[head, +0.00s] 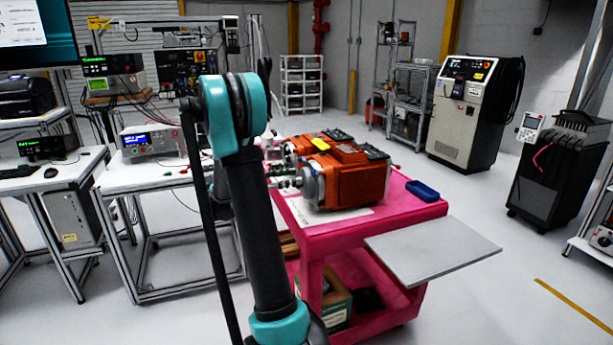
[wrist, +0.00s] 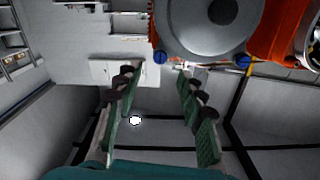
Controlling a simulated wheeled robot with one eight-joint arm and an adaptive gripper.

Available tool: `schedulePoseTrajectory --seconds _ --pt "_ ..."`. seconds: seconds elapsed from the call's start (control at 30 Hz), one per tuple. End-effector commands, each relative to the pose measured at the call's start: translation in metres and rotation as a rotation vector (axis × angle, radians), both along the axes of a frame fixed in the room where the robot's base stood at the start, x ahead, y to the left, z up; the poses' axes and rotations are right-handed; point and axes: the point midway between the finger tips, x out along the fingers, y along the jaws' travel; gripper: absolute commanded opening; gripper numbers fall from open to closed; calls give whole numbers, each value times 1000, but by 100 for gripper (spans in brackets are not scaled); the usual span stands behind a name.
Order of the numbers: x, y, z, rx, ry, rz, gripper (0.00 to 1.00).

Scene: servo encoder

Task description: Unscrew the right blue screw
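In the wrist view, a round grey housing (wrist: 205,25) with a dark centre sits at the top, joined to an orange motor body (wrist: 275,35). Two blue screws show at its lower edge: the left blue screw (wrist: 159,57) and the right blue screw (wrist: 244,60). My gripper (wrist: 157,73) is open and empty, its two green fingers spread apart. The left screw appears just beyond the gap between the fingertips; the right screw lies to the right of the right finger. In the head view, the orange motor (head: 348,175) shows, while my arm covers part of the area beside it.
The motor stands on a pink cart (head: 400,210) with a blue tray (head: 422,191) at its right and a grey side shelf (head: 435,247). A white bench (head: 150,177) with instruments stands to the left. Open floor lies to the right of the cart.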

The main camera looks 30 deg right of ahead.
Motion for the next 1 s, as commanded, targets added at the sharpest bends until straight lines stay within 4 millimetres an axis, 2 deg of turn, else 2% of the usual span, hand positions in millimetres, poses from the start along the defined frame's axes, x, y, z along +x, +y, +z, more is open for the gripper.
schedulePoseTrajectory --seconds 0.1,0.3,0.5,0.73,0.77,1.0 --pt "-6 -23 0 0 0 -4 39" --pt "-12 -48 0 0 0 -2 39" --pt "-14 -57 0 0 0 -1 39" --pt "-14 -58 0 0 0 0 39" --pt "-14 -58 0 0 0 0 38" --pt "-14 -57 0 0 0 0 8"
